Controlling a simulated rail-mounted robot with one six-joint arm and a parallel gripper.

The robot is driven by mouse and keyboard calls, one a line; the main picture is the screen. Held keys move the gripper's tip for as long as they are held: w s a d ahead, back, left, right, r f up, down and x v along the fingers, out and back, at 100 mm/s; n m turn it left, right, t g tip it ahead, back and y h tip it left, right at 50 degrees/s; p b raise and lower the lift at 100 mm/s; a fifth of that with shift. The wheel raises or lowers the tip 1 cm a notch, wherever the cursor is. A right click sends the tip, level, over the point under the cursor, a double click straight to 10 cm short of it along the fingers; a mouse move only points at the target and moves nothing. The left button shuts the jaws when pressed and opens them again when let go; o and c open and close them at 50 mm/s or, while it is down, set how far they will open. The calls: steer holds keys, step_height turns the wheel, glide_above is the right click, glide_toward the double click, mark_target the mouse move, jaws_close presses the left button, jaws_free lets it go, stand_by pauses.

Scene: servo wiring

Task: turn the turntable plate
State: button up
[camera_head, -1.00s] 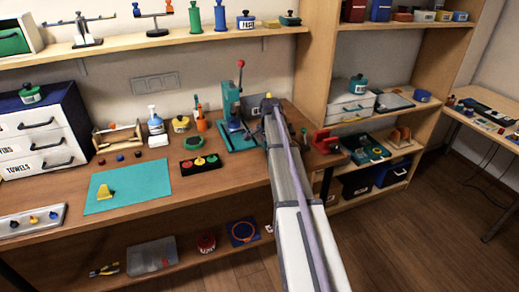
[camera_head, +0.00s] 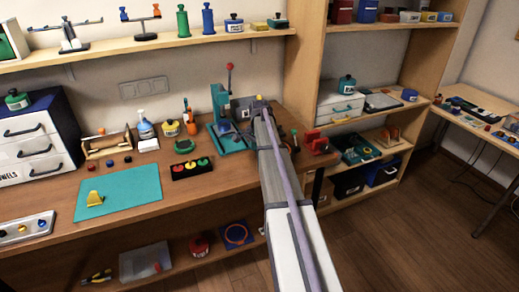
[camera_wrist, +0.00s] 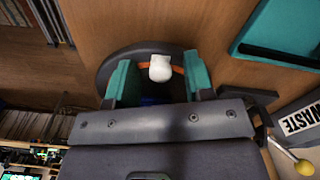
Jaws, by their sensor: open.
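The turntable plate looks to be the dark round disc (camera_wrist: 112,66) in the wrist view, lying on the wooden bench top. A white block (camera_wrist: 160,68) with orange strips at its sides sits on the disc. My gripper (camera_wrist: 160,78) is open, with one teal finger on each side of the white block and both fingers over the disc. I cannot tell whether the fingers touch anything. A bit of blue shows between them. The near part of the disc is hidden by my gripper. In the head view my arm hides the disc and fingers.
A teal press (camera_head: 222,115) with a red-knobbed lever stands left of my arm. Red blocks (camera_head: 315,142) are to its right. A teal mat (camera_head: 120,195) with a yellow piece lies farther left. A WASTE label (camera_wrist: 300,120) and yellow knob (camera_wrist: 304,167) are close on the wrist view's right.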

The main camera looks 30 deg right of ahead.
step_height(320, 180, up, 11)
steer(key=p, duration=1.1)
steer(key=shift+f, duration=0.1)
steer(key=s+a+n, duration=0.8)
steer(key=s+a, duration=0.4)
steer(key=a, duration=0.4)
steer(key=s+a+n, duration=0.8)
steer(key=s+a, duration=0.4)
steer(key=a, duration=0.5)
steer(key=shift+s+a, duration=0.25)
steer(key=shift+s, duration=0.15)
